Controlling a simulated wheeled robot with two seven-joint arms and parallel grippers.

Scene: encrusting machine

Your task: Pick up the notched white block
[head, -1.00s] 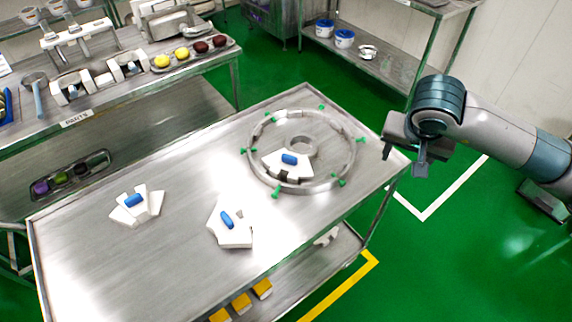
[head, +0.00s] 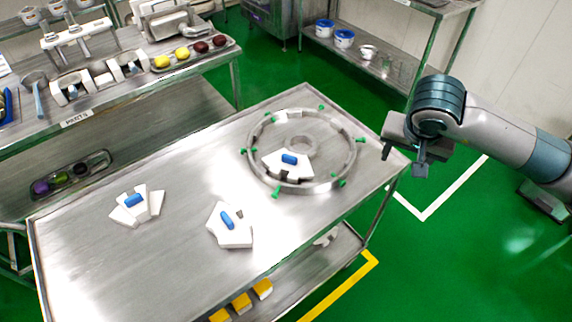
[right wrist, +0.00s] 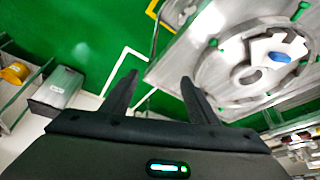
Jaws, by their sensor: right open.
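Three white blocks with blue tops are on the steel table (head: 150,260). A fan-shaped white block (head: 153,203) lies at the left. An angular white block (head: 236,238) lies at the front middle. A third white block (head: 273,162) sits inside the metal ring (head: 314,188), and also shows in the right wrist view (right wrist: 262,48). I cannot tell for sure which is the notched one. My right gripper (head: 404,160) is open and empty beyond the table's right edge, right of the ring; its fingers also show in the right wrist view (right wrist: 160,80). My left gripper is out of view.
Green pegs (head: 341,183) stick out around the ring. A parts bench (head: 110,105) with tools and coloured pieces stands at the back left. A shelf with tubs (head: 345,39) is at the back. The table is bare between the blocks and the ring.

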